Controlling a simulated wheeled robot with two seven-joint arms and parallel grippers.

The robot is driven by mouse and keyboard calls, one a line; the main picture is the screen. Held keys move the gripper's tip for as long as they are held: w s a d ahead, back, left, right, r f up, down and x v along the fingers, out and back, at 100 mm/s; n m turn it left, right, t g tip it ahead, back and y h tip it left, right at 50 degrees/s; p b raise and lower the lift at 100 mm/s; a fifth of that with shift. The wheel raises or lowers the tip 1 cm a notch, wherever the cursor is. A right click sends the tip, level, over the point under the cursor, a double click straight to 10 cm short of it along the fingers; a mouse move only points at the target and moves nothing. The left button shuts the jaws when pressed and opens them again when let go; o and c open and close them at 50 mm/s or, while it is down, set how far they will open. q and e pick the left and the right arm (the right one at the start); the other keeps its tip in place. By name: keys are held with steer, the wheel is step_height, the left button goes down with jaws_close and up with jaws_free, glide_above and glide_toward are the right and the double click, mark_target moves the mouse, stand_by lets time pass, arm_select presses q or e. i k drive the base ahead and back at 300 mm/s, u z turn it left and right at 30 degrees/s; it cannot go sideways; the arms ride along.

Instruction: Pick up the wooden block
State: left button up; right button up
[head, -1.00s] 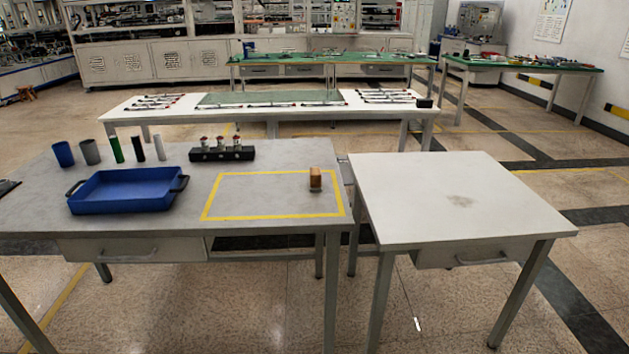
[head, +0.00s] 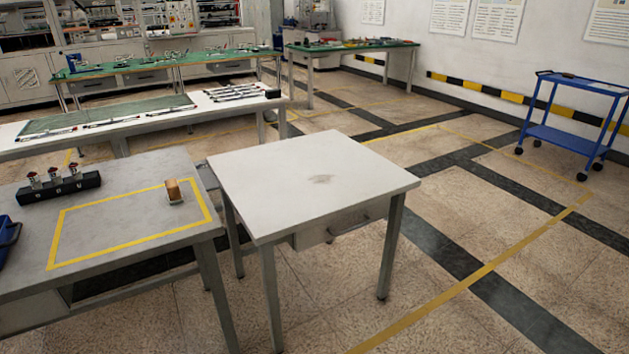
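The wooden block (head: 173,188) is small, brown and upright. It stands near the right end of the yellow taped rectangle (head: 133,261) on the grey table (head: 110,190). Something small and pale shows at the block's base, too small to make out. Neither of my grippers shows in the head view, and nothing is touching the block from above.
A black holder (head: 60,188) with several red-topped pieces and part of a blue tray (head: 8,236) are on the grey table. A bare white table (head: 300,190) stands to its right. A blue cart (head: 565,138) is at far right. Open floor lies between.

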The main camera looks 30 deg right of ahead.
mark_target(175, 198)
steer(key=u, duration=1.55)
steer(key=i, duration=1.25)
steer(key=z, duration=3.05)
